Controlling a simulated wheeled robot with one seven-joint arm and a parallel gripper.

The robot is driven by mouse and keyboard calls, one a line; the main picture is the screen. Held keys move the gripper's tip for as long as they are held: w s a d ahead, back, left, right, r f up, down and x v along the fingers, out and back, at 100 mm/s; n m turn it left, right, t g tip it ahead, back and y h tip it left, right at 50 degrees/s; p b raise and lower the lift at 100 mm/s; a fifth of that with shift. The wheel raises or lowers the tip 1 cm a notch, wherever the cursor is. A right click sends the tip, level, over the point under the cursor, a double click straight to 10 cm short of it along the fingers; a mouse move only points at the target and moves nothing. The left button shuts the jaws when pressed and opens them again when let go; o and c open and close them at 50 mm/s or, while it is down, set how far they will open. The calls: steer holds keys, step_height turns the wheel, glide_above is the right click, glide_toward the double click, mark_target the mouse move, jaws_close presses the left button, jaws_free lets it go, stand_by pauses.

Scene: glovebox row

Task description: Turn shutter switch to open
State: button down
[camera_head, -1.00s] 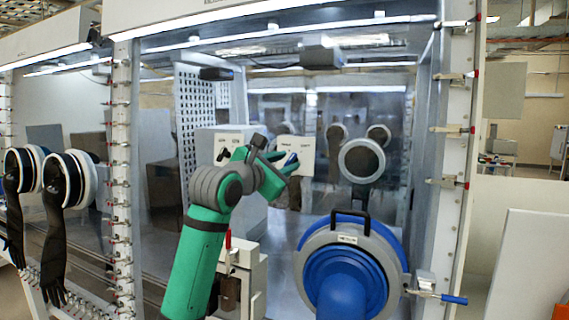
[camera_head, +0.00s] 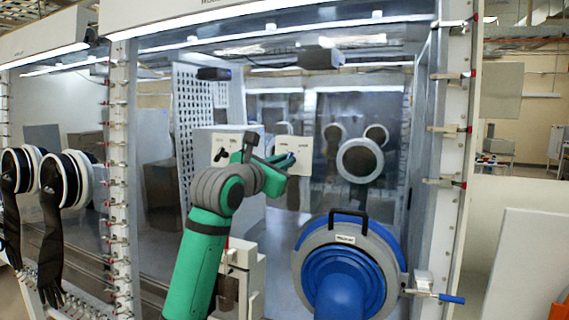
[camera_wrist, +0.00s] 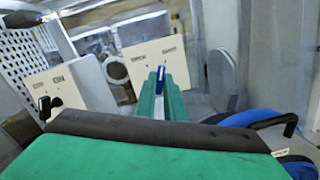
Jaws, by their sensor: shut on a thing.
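A white panel (camera_head: 303,143) with small dark labels stands inside the glovebox; it also shows in the wrist view (camera_wrist: 143,64). The labels are too small to read. A blue switch handle (camera_wrist: 160,74) projects in front of it. My green gripper (camera_head: 287,161) reaches this panel from the left and is shut on the blue handle. In the wrist view my gripper (camera_wrist: 159,83) has its two fingers on either side of the handle, which points roughly upright in the picture. The base of the switch is hidden by the fingers.
A second white panel (camera_head: 222,145) with a dark knob stands left of my gripper. A large blue and grey round port (camera_head: 346,268) with a black handle lies below right. A perforated grey panel (camera_head: 190,115) stands behind left. Dark gloves (camera_head: 50,225) hang at far left.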

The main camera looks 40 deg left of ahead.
steer(key=shift+f+n+y, duration=0.1)
steer(key=shift+n+y, duration=0.4)
steer(key=shift+n, duration=1.9)
steer(key=c, duration=1.8)
jaws_free()
steer(key=shift+c, duration=0.2)
steer(key=shift+s, duration=0.15)
steer(key=v, duration=1)
steer(key=shift+s, duration=0.3)
